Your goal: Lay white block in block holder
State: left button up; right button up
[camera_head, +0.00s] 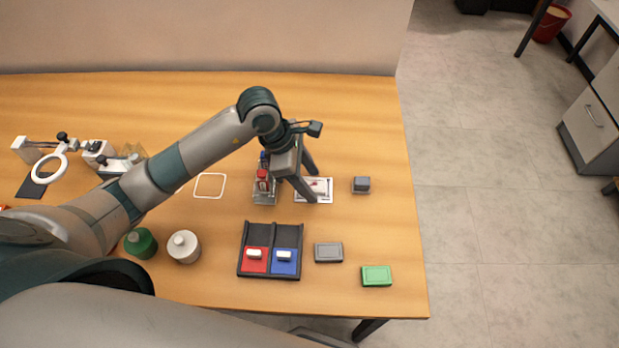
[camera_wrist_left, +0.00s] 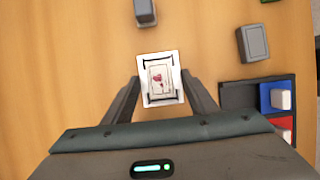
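A white block with a red mark (camera_head: 320,186) lies flat on a white plate with black corner brackets (camera_wrist_left: 176,96), which looks like the block holder. In the left wrist view, the block (camera_wrist_left: 159,78) sits between the brackets. I cannot tell whether it is fully seated. My left gripper (camera_head: 312,187) points down over the plate. Its fingers (camera_wrist_left: 161,92) are apart, one on each side of the plate's near part, with nothing visibly clamped. In the head view, the fingers partly hide the block and plate. My right gripper is not in view.
A black tray (camera_head: 273,228) has red and blue compartments, each with a small white piece. A dark grey block (camera_head: 361,185), a grey box (camera_head: 328,253) and a green box (camera_head: 376,276) lie nearby. A rack with red parts (camera_head: 264,186) stands close left of the gripper.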

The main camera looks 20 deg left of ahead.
pick_arm(q)
jog(key=b+v, duration=0.4)
jog(key=v, duration=1.3)
jog(key=shift+a+r, duration=0.15)
jog(key=shift+s, duration=0.1)
dwell(0.5)
